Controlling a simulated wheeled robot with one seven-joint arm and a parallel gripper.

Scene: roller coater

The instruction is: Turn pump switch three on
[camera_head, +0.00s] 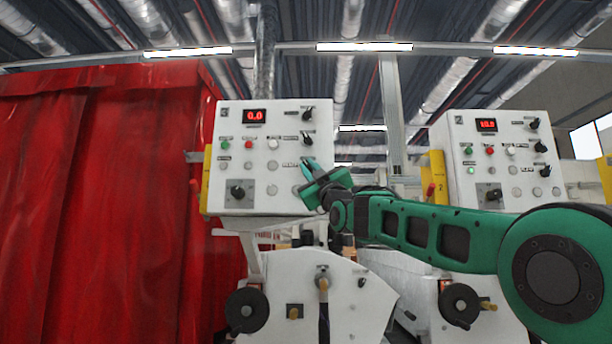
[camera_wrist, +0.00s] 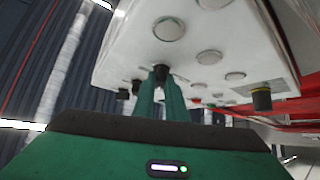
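The left control panel (camera_head: 262,180) is a white box with a red display reading 0.0. Two black knob switches, the upper (camera_head: 307,114) and the one below it (camera_head: 307,139), show at its right edge. My gripper (camera_head: 305,175) is at the panel's lower right, below these knobs, and covers that spot in the head view. In the wrist view my gripper's two green fingers (camera_wrist: 161,80) reach up to a black knob (camera_wrist: 161,70), the nearest of three in a row. Whether the fingers touch or clamp it cannot be told. Any labels near it are not readable.
A second panel (camera_head: 500,180) with lit red display stands at the right. A larger black knob (camera_head: 238,192) on a grey plate is at the left panel's lower left. Yellow posts flank the panels. A red curtain (camera_head: 110,210) fills the left side.

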